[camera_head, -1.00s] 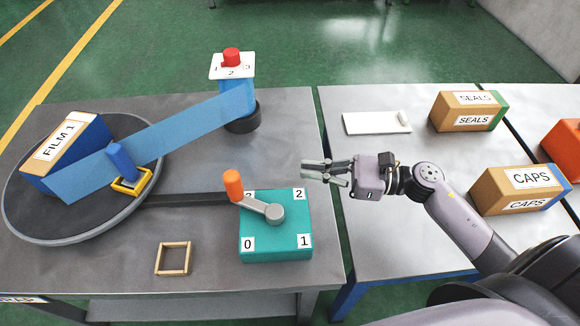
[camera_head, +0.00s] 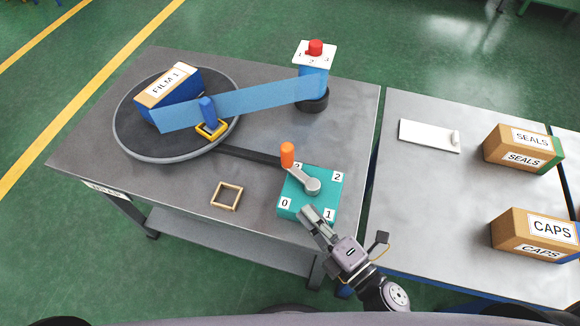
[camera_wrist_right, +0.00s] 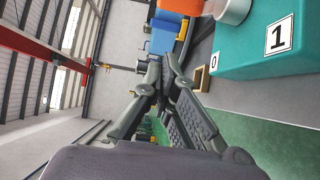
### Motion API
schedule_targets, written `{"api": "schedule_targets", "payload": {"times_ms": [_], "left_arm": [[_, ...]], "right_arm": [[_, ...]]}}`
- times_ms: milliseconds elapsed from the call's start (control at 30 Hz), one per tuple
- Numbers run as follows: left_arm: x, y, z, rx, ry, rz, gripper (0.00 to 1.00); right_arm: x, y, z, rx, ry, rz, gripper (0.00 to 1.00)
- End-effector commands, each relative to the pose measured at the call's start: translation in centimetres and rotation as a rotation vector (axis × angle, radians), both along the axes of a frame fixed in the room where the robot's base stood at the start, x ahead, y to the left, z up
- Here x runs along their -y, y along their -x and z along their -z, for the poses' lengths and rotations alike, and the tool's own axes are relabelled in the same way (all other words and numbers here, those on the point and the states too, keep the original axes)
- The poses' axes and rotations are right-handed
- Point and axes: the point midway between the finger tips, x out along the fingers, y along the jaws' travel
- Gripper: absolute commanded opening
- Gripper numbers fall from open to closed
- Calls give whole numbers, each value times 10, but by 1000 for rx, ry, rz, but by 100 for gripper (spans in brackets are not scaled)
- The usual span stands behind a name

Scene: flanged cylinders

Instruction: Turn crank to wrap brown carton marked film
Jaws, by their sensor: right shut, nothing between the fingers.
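The brown carton marked FILM 1 (camera_head: 170,86) sits on the round turntable (camera_head: 180,159). Blue film (camera_head: 255,98) stretches from its front to the roll post (camera_head: 313,85) at the back. The crank has a grey arm (camera_head: 303,178) and an orange handle (camera_head: 287,154). My right gripper (camera_head: 314,212) is shut and empty at the box's front face, apart from the handle. The orange handle (camera_wrist_right: 180,6) shows in the right wrist view. My left gripper is out of view.
A small wooden frame (camera_head: 227,196) lies left of the box. The right table holds a white board (camera_head: 428,135) and cartons marked SEALS (camera_head: 520,148) and CAPS (camera_head: 535,235).

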Motion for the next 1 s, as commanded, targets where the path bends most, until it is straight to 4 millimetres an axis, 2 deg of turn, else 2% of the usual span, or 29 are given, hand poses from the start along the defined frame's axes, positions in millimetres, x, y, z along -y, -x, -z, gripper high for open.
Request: {"api": "schedule_targets", "payload": {"times_ms": [200,500,700,1000], "left_arm": [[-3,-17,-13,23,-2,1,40],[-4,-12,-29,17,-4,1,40],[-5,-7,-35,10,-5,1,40],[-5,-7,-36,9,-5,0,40]], "right_arm": [[-20,-30,-3,6,1,-2,0],[-57,-81,-2,6,2,-3,0],[-50,-108,0,6,5,-4,0],[-48,-118,1,5,5,-3,0]]}}
